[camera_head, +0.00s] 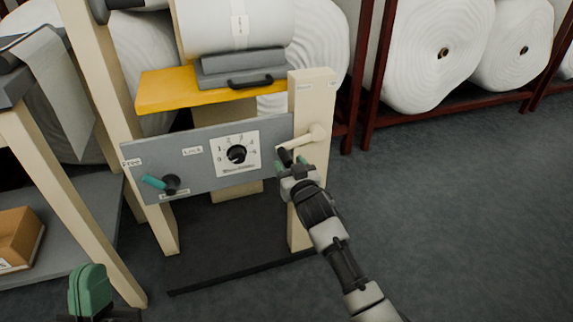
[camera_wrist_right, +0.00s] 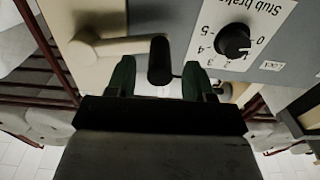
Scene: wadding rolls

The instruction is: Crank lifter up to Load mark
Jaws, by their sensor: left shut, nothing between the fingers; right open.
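The lifter has a yellow platform (camera_head: 180,88) carrying a white roll. A beige crank arm (camera_head: 303,140) sits on the right beige post (camera_head: 318,92) and points left and slightly down. Its black handle (camera_head: 286,156) stands at its left end. My right gripper (camera_head: 293,167) is open at the handle. In the right wrist view, the crank arm (camera_wrist_right: 115,46) and the black handle (camera_wrist_right: 160,62) show, with the handle between the spread green fingertips; contact cannot be told. Small labels on the post are too small to read. My left gripper (camera_head: 90,292) is shut and empty at bottom left.
The grey panel (camera_head: 190,140) bears "Free" and "Lock" labels, a teal-handled lever (camera_head: 160,183) and a numbered dial (camera_head: 237,154). A beige table (camera_head: 45,170) with a cardboard box (camera_head: 20,236) below stands left. Red racks of rolls (camera_head: 445,55) stand behind. The right floor is clear.

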